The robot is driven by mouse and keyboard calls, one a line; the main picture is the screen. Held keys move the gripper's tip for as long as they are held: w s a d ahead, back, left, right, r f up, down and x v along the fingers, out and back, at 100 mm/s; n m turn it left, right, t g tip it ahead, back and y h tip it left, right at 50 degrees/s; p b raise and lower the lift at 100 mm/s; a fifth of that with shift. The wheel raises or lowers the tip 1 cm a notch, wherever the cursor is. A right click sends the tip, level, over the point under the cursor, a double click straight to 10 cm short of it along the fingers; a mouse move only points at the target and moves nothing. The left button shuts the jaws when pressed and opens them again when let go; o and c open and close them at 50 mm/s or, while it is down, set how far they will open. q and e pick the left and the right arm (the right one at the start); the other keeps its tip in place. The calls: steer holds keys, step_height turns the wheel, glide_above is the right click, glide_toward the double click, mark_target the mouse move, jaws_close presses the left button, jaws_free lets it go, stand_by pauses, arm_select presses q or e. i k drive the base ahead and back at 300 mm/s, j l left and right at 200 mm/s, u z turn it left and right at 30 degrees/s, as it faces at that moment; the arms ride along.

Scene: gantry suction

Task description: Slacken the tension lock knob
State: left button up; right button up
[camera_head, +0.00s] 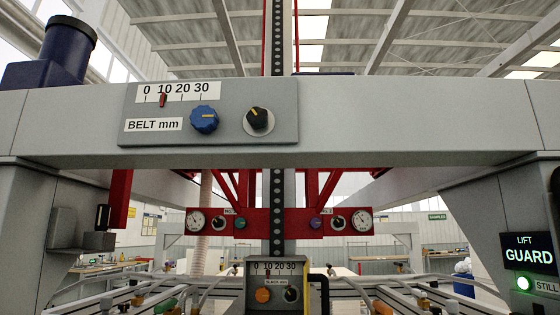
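A grey panel (280,95) on the crossbeam is labelled "BELT mm". Its scale (180,92) reads 0 to 30, with a red pointer (163,100) near 10. A lower box (276,266) carries another 0 to 30 scale, an orange knob (262,295) and a dark knob (291,295). No knob is labelled as the tension lock. Neither gripper shows.
The grey crossbeam (400,115) spans the view on two legs. A red bar (282,223) with gauges and small knobs hangs behind it. On the right, a "LIFT GUARD" display (531,252) sits above a lit green button (523,283) marked "STILL". A grey bracket (66,228) projects from the left leg.

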mark_target(290, 295)
steer(key=i+l+z, duration=0.45)
steer(key=i+l, duration=0.15)
steer(key=i, duration=0.15)
